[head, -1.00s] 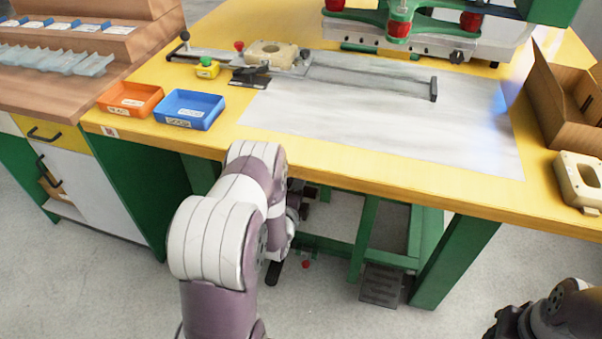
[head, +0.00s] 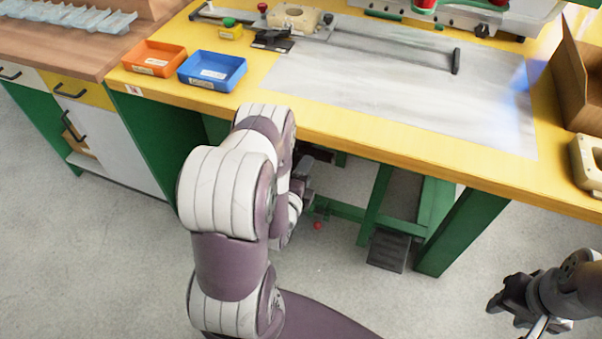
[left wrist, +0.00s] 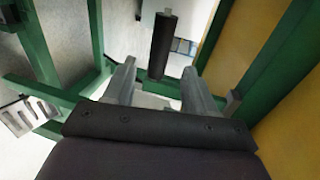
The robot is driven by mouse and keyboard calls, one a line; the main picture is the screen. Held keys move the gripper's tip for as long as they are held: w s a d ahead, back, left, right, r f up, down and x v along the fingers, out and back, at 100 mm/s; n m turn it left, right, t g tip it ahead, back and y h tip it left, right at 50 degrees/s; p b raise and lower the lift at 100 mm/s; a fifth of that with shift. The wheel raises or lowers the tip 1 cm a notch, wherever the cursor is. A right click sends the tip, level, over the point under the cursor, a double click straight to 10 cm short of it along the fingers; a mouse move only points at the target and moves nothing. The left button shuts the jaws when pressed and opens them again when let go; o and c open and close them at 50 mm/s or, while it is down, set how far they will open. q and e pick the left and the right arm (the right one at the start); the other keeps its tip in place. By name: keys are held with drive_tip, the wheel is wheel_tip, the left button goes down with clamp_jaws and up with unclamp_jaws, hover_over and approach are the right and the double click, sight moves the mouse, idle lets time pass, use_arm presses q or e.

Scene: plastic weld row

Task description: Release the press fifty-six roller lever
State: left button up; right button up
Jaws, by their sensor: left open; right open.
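A black bar with a rounded, roller-like end (left wrist: 163,45) shows in the left wrist view, between and beyond the fingertips of my left gripper (left wrist: 159,72). Those fingers are apart, with gaps on both sides of the bar. I cannot tell for sure that this bar is the roller lever. In the head view my left gripper is at the front of the yellow bench, low beside its edge, mostly hidden behind my own arm. My right gripper (head: 510,302) is at the lower right, open and empty, clear of the bench.
The yellow bench (head: 330,125) carries an orange bin (head: 153,58), a blue bin (head: 212,71) and a slide rail with a black handle (head: 456,61). Below are green legs, a dark pedal (head: 388,250) and a small red knob (head: 318,225). The floor in front is free.

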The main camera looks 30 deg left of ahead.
use_arm(q)
drive_tip(key=v, duration=0.4)
drive_tip(key=shift+s+p, duration=0.15)
drive_tip(key=shift+p, duration=0.15)
